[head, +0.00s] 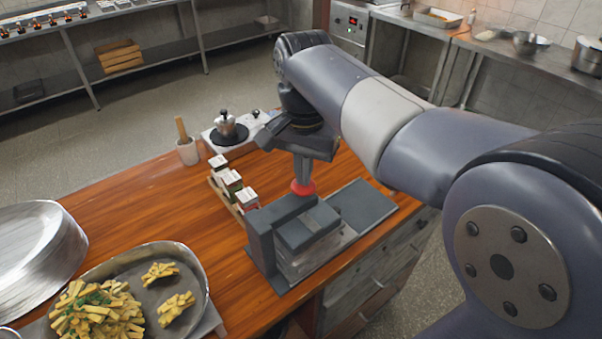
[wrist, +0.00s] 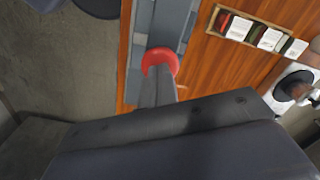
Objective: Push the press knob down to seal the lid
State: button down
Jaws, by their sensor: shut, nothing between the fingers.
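The press knob (head: 302,188) is red and round, on the dark grey press (head: 262,246) near the counter's right edge. It also shows in the wrist view (wrist: 160,58), right at my fingertips. My gripper (head: 303,178) points down with its fingers shut and empty, directly over the knob. The fingertips (wrist: 158,76) look to be touching the knob or very close to it; I cannot tell which.
A rack of small boxes (head: 233,190) stands left of the press. A moka pot (head: 226,124) on a burner and a cup with a wooden tool (head: 187,150) are behind. A food tray (head: 200,268) and metal bowls (head: 35,255) fill the left. A dark flat plate (head: 362,206) lies right of the press.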

dwell(0.6)
notch_tip(320, 180, up, 7)
jog(key=p, duration=0.7)
jog(key=shift+f, duration=0.1)
dwell(0.4)
